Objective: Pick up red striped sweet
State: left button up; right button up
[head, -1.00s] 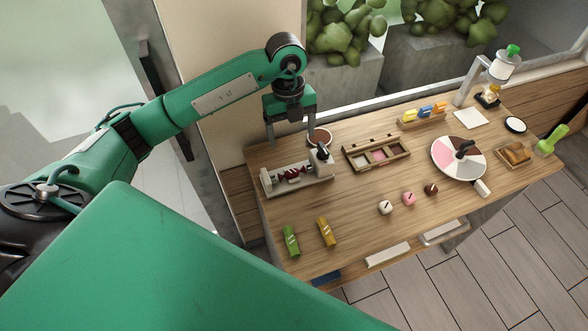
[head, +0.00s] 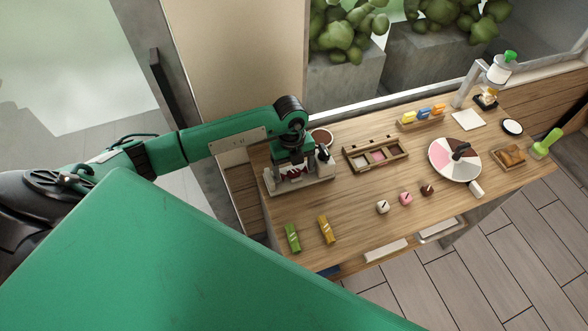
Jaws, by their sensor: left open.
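The red striped sweet (head: 290,174) shows dark red and white in the grey holder (head: 312,187) at the left end of the wooden table. My left gripper (head: 291,171) is open, low over the holder, with its fingers around or beside the sweet. I cannot tell whether they touch it. The gripper and wrist partly cover the sweet and the holder. My right gripper is not in view.
A compartment box (head: 376,154) lies right of the holder, with a brown round dish (head: 321,136) behind. Green (head: 292,238) and yellow (head: 327,230) wrapped pieces lie in front. A sectioned turntable (head: 455,158) stands at right.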

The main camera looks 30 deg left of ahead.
aim_at(294, 170)
pick_arm(q)
jog(key=shift+f, duration=0.25)
jog(key=c, duration=0.6)
jog(key=shift+c, duration=0.6)
jog(key=shift+r, duration=0.15)
notch_tip(294, 170, up, 20)
jog(key=b, duration=0.4)
jog(key=shift+b, duration=0.3)
